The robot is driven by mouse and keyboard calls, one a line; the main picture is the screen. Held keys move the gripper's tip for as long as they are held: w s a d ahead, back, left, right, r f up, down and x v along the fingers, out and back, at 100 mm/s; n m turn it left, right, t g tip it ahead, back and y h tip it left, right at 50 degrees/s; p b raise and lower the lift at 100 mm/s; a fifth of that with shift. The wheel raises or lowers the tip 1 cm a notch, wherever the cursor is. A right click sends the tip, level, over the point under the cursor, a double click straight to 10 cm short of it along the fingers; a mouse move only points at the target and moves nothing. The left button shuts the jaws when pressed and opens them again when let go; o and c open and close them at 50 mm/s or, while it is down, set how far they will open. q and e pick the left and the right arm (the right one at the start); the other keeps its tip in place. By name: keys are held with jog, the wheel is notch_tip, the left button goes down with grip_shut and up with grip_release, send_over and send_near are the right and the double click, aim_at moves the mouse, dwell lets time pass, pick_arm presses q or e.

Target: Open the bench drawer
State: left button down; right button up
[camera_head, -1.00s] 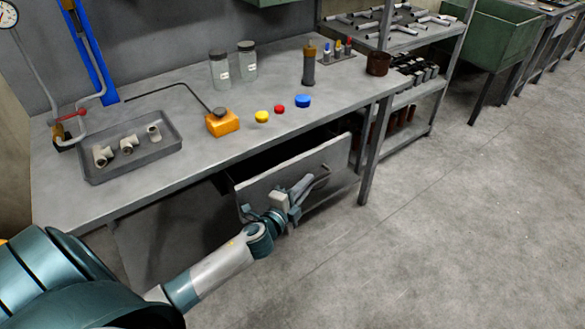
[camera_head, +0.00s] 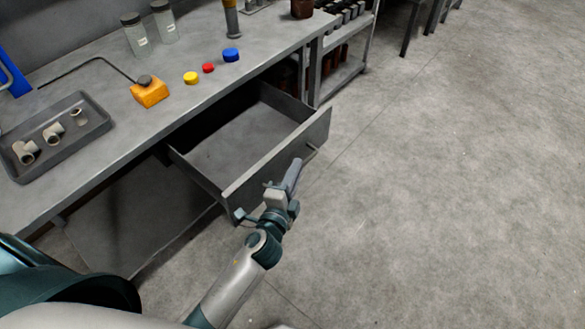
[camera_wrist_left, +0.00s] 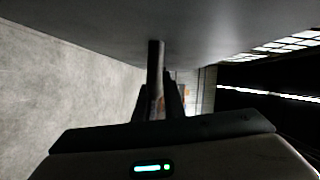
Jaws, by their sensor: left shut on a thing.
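The bench drawer (camera_head: 278,155) is pulled well out from under the bench top, and its grey inside looks empty. Its handle (camera_head: 308,152) runs along the outer face of the front panel and is partly hidden by my gripper. My left gripper (camera_head: 292,176) is at the drawer front, shut on the handle. In the left wrist view the handle bar (camera_wrist_left: 156,60) stands between the dark fingers, close to the grey drawer panel (camera_wrist_left: 215,25). My right gripper does not show.
On the bench top (camera_head: 130,125) are a grey tray (camera_head: 62,150) with pipe fittings, an orange block (camera_head: 150,92), yellow, red and blue caps, and two jars. A shelf rack (camera_head: 345,65) stands right of the bench. The floor (camera_head: 430,200) in front is clear.

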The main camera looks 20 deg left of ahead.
pick_arm(q)
jog(key=c, duration=1.8)
grip_release()
jog(key=shift+c, duration=0.2)
jog(key=shift+s, duration=0.1)
